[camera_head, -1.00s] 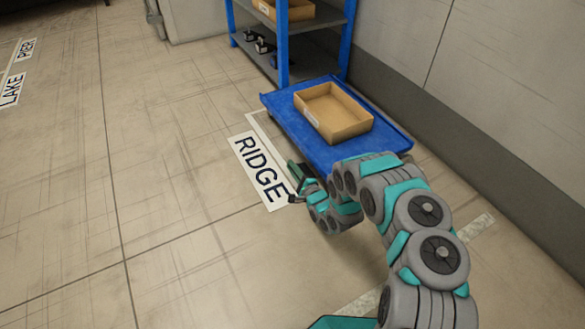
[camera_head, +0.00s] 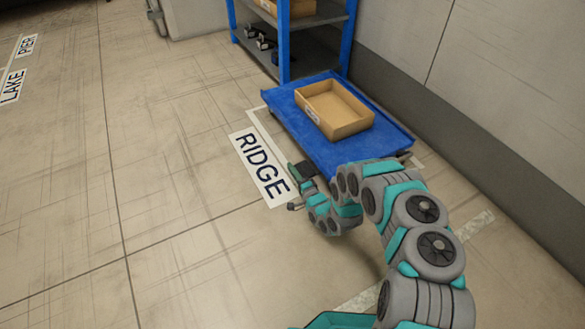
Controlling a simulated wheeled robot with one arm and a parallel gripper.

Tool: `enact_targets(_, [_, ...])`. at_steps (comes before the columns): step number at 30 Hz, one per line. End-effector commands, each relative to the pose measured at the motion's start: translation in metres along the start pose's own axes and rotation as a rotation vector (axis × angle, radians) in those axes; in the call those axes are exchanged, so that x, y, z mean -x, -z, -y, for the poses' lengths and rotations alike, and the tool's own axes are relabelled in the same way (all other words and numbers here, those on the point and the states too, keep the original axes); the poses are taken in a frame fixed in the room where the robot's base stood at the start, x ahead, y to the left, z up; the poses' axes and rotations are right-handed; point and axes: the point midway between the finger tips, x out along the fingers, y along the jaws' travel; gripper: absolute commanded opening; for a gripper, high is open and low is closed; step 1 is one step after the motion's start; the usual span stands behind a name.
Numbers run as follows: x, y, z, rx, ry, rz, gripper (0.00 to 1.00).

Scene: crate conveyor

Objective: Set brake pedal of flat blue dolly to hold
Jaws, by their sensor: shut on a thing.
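The flat blue dolly (camera_head: 315,141) stands low on the floor right of centre, with an open cardboard tray (camera_head: 346,133) on it. My gripper (camera_head: 297,189) is low at the dolly's near left side, beside the RIDGE floor label. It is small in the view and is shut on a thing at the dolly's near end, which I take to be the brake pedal. The pedal itself is not clearly visible, and its position cannot be told. My arm covers the dolly's near edge.
The RIDGE label (camera_head: 259,165) lies on the floor left of the dolly. A blue-framed shelf (camera_head: 283,45) stands behind it, holding another cardboard box (camera_head: 290,10). A grey wall (camera_head: 500,70) runs along the right. The floor on the left is clear.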

Motion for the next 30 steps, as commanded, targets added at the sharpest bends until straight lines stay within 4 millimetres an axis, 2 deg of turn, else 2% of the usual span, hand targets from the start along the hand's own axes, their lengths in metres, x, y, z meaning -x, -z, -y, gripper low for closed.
enact_targets(12, [-0.001, -0.001, -0.013, 0.187, 0.0, -0.003, 0.0])
enact_targets(27, [-0.001, -0.001, -0.014, 0.211, 0.0, -0.003, 0.0])
enact_targets(28, [-0.001, -0.001, -0.014, 0.211, 0.0, -0.003, 0.14])
enact_targets(30, [-0.001, -0.001, -0.015, 0.21, 0.0, -0.003, 0.21])
